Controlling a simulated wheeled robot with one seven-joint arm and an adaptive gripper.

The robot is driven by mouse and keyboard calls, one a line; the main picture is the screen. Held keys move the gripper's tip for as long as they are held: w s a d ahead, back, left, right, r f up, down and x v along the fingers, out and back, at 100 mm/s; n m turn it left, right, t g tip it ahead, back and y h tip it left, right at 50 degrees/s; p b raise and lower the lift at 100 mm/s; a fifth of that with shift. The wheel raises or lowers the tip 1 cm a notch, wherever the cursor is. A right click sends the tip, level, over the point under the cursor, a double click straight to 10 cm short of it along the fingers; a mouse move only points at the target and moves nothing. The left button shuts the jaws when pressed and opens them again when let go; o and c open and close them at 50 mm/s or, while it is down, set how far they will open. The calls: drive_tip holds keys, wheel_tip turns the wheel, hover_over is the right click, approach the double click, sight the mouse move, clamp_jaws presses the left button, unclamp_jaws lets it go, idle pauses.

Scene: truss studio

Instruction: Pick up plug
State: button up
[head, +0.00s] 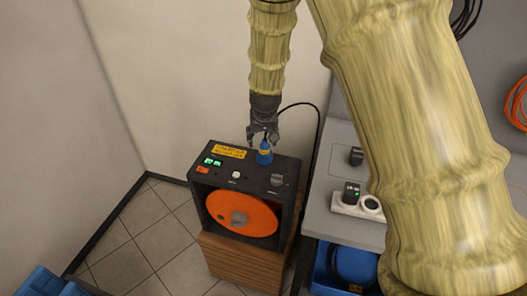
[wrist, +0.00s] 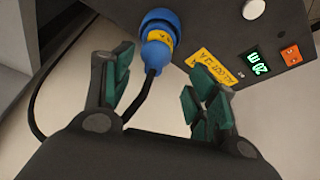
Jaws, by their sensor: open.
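A blue plug (head: 264,154) with a yellow label stands on the top of a black device box (head: 228,172), with a black cable running from its end. My gripper (head: 264,137) is just above it, pointing down, with its fingers apart. In the wrist view the plug (wrist: 158,38) lies beyond the spread green-padded fingertips of my gripper (wrist: 160,82), and its cable passes between them. Nothing is held. I cannot tell whether any finger touches the cable.
The box has green displays, a yellow label, knobs and an orange cable reel (head: 242,214), on a wooden cabinet (head: 241,260). A grey bench (head: 338,222) at right holds a white power strip (head: 345,207) and a black adapter (head: 356,156). A wall stands behind.

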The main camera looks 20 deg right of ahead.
sight(265, 141)
drive_tip(key=shift+s+d+f+p, duration=0.2)
drive_tip(key=shift+s+d+p, duration=0.1)
drive_tip(key=shift+s+p, duration=0.1)
drive_tip(key=shift+d+f, duration=0.15)
drive_tip(key=shift+f, duration=0.05)
drive_tip(key=x, duration=0.3)
drive_tip(key=shift+w+p, duration=0.35)
drive_tip(key=shift+s+r, duration=0.1)
drive_tip(key=shift+s, duration=0.2)
drive_tip(key=shift+w, duration=0.2)
drive_tip(key=c, duration=0.4)
drive_tip(key=shift+s, duration=0.1)
drive_tip(key=c, duration=0.8)
drive_tip(key=shift+o, duration=0.2)
